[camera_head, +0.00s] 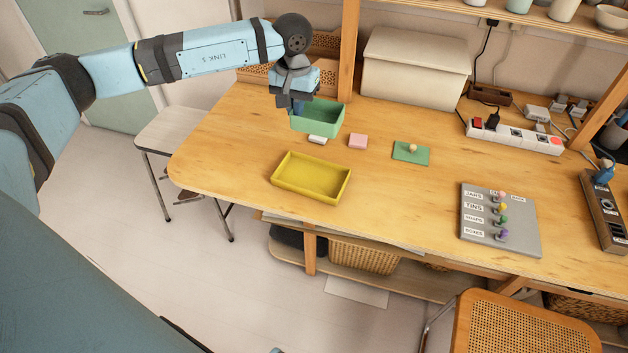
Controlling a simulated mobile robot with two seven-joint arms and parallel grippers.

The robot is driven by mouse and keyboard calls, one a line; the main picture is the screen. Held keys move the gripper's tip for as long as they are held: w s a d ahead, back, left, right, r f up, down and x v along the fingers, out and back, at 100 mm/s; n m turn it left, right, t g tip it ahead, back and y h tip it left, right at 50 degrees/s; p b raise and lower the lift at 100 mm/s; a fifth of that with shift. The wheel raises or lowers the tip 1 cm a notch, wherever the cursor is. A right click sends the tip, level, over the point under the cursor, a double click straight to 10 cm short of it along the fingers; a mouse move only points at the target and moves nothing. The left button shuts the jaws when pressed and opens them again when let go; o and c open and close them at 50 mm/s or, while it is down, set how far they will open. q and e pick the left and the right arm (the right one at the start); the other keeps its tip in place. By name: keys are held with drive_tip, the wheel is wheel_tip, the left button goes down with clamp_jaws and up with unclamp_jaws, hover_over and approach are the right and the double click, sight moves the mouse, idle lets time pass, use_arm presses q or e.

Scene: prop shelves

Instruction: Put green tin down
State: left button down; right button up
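The green tin (319,122) is an open, shallow rectangular box near the back left of the wooden table. My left gripper (297,108) points down at the tin's left rim and appears shut on it. The fingertips are small and partly hidden by the tin wall. The tin seems to be a little above the table top, but the gap is hard to judge. My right gripper is out of view.
A yellow tray (312,190) lies in front of the tin. A white block (318,139), a pink block (358,141) and a green knobbed plate (411,154) lie nearby. A cream box (414,68) stands behind. A grey labelled pegboard (500,222) lies right.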

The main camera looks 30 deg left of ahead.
use_arm(q)
drive_tip(key=a+f, duration=0.1)
drive_tip(key=a, duration=0.1)
hover_over(294, 175)
drive_tip(key=shift+n, duration=0.3)
wheel_tip(294, 175, down, 14)
drive_tip(key=shift+r, duration=0.15)
wheel_tip(294, 175, down, 5)
drive_tip(key=shift+r+p, duration=0.1)
drive_tip(key=shift+p, duration=0.2)
drive_tip(key=shift+f, duration=0.25)
drive_tip(key=c, duration=1.4)
unclamp_jaws()
drive_tip(key=shift+o, duration=0.2)
drive_tip(key=shift+r, duration=0.15)
